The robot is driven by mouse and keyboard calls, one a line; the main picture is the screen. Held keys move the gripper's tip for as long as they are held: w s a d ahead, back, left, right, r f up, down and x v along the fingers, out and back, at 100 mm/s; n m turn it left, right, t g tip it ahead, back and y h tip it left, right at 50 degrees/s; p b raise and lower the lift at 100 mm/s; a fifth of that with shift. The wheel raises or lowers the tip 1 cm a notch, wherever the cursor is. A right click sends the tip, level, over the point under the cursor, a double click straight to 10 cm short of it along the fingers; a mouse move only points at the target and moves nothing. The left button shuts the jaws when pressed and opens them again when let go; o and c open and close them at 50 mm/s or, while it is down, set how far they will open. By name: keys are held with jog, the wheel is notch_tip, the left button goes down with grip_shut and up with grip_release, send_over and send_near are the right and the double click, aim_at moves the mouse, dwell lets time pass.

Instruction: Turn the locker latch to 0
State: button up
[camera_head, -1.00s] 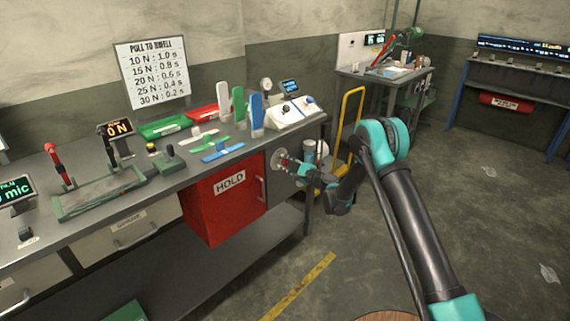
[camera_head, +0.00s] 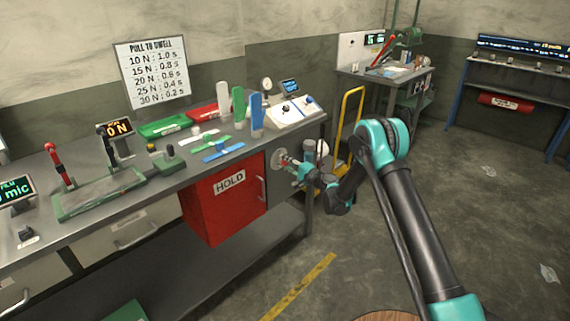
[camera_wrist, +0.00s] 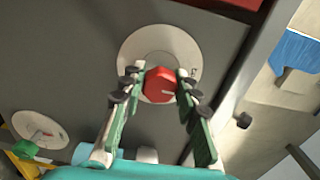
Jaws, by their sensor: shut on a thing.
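The latch is a red knob (camera_wrist: 160,85) with a pale pointer line on one face, toward the right in the wrist view. It sits at the middle of a round whitish dial (camera_wrist: 160,48) on a dark grey panel. Small marks show at the dial's right edge, too small to read. My gripper (camera_wrist: 160,88) is shut on the knob, one finger on each side. In the head view the dial (camera_head: 278,157) is on the grey panel right of the red HOLD door (camera_head: 225,200), with my gripper (camera_head: 287,160) at it. The fingertips are small there.
A second round dial (camera_wrist: 38,130) is at the lower left of the wrist view. The bench top (camera_head: 75,235) above the panel carries a press, colored pieces and a control box (camera_head: 293,112). A yellow cart frame (camera_head: 350,115) stands close behind my wrist.

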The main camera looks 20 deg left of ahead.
jog(key=o, duration=1.2)
jog(key=shift+d, duration=0.1)
jog(key=v, duration=1.1)
jog(key=shift+s+d+f, duration=0.1)
jog(key=shift+s+d, duration=0.1)
jog(key=shift+d, duration=0.15)
